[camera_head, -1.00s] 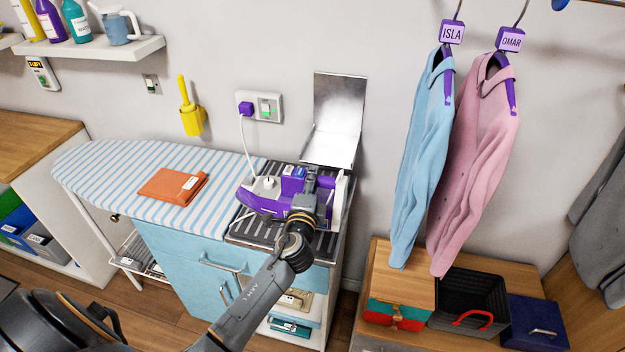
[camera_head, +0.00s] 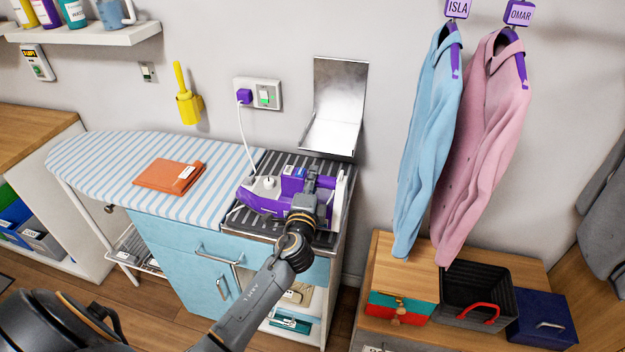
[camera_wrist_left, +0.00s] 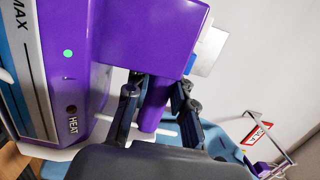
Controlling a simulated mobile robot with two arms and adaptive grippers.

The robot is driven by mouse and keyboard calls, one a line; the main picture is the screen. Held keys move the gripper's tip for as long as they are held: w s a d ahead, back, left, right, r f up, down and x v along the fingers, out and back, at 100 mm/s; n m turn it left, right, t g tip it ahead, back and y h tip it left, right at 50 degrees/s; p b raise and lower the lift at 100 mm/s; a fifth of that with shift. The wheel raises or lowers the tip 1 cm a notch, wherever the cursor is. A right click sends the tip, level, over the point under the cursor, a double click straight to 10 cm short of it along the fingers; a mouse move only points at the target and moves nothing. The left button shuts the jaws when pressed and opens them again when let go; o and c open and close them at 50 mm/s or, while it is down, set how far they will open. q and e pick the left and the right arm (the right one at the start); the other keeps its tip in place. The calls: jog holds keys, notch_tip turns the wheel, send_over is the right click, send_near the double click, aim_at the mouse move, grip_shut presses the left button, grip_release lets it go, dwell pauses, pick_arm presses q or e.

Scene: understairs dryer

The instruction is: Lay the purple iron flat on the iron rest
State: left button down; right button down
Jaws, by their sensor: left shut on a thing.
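The purple iron (camera_head: 258,201) is in my left gripper (camera_head: 312,184), its nose to the left and its white and grey end to the right. In the head view it lies roughly level over the dark ribbed iron rest (camera_head: 270,161); I cannot tell whether it touches. In the left wrist view, the fingers (camera_wrist_left: 157,103) close around the purple handle (camera_wrist_left: 155,105), and the iron's side (camera_wrist_left: 72,40) shows a HEAT label and a green light. The arm hides part of the iron and the rest's front. My right gripper is not in view.
A striped ironing board (camera_head: 110,165) with a folded orange cloth (camera_head: 168,177) adjoins the rest on the left. A metal plate (camera_head: 336,100) stands behind. A white cord (camera_head: 243,130) runs up to a wall socket (camera_head: 265,94). Shirts (camera_head: 430,140) hang to the right.

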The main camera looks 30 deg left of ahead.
pick_arm(q)
jog(key=shift+f+b, duration=0.35)
jog(key=shift+b, duration=0.2)
